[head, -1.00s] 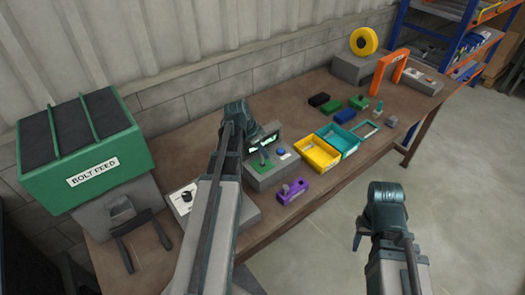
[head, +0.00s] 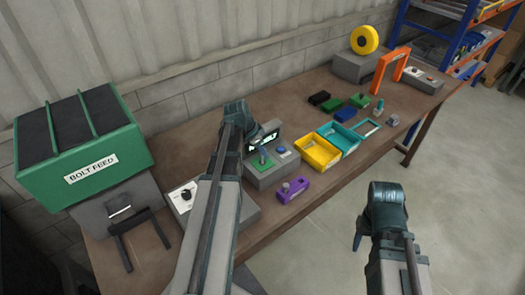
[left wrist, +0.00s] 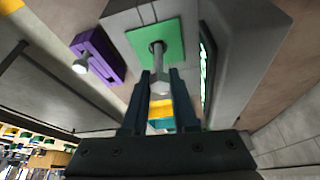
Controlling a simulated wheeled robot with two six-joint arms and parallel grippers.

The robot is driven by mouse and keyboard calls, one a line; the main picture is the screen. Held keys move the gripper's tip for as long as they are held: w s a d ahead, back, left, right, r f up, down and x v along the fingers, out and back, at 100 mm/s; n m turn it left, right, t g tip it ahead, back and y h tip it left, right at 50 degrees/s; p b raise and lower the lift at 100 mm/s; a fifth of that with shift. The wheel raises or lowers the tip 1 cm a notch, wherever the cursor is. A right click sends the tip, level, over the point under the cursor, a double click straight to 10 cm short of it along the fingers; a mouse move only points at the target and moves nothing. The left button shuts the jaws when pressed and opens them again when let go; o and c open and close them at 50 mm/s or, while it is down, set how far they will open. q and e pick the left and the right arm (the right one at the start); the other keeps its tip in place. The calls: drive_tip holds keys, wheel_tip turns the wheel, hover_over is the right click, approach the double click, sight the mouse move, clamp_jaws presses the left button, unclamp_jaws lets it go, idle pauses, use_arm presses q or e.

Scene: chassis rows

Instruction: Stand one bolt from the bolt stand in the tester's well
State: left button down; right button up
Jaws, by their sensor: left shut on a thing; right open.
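The tester (head: 272,172) is a grey box with a green plate (head: 255,165) on top. In the left wrist view the green plate (left wrist: 172,28) has a dark well at its middle. My left gripper (head: 264,149) is over the plate, shut on a grey bolt (left wrist: 162,78). Its fingers (left wrist: 160,88) flank the bolt's hex head. The shank points at the well and its tip appears to meet it; depth is unclear. The purple bolt stand (head: 300,194) beside the tester holds another bolt (head: 286,187). My right gripper (head: 358,241) is open and empty, away from the table.
Yellow (head: 318,166) and teal (head: 350,150) trays stand right of the tester, with several coloured blocks behind. The green bolt feed (head: 60,150) is at the left. An orange arch (head: 404,57) is at the far right. A control box with a black knob (head: 187,195) is left of my arm.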

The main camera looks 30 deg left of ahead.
sight(262, 164)
use_arm(q)
drive_tip(key=shift+f+b, duration=1.55)
drive_tip(key=shift+f, duration=0.1)
drive_tip(key=c, duration=0.6)
unclamp_jaws()
drive_tip(key=shift+r, duration=0.1)
drive_tip(key=p+v, duration=1.3)
drive_tip(key=v, duration=0.1)
